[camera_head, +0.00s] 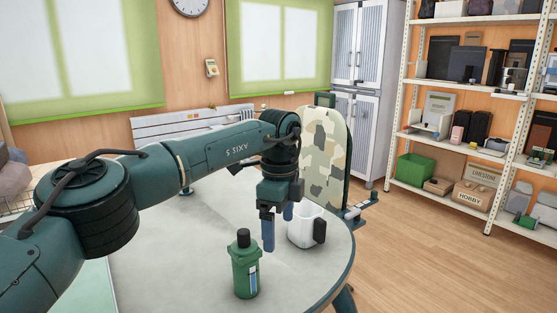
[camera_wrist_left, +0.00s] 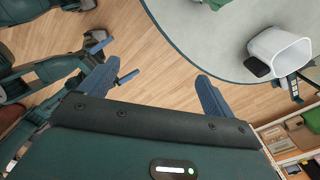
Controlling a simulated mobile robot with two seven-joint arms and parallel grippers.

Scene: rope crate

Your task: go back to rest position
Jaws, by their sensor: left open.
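My left gripper (camera_head: 277,230) hangs over the round table in the head view, its blue fingers apart and nothing between them. Its open fingers (camera_wrist_left: 155,82) also show in the left wrist view, over wooden floor beside the table edge. A green bottle with a dark cap (camera_head: 245,268) stands upright on the table, in front of and below the gripper. A white mug with a dark handle (camera_head: 303,228) stands close to the right of the gripper. The mug also shows in the left wrist view (camera_wrist_left: 280,50).
The pale round table (camera_head: 190,265) has free room to the left of the bottle. A camouflage-patterned board (camera_head: 325,150) stands behind the mug. Shelves (camera_head: 465,145) stand at the right, with open floor before them. Dark green parts with blue ends (camera_wrist_left: 50,72) show at the wrist view's left.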

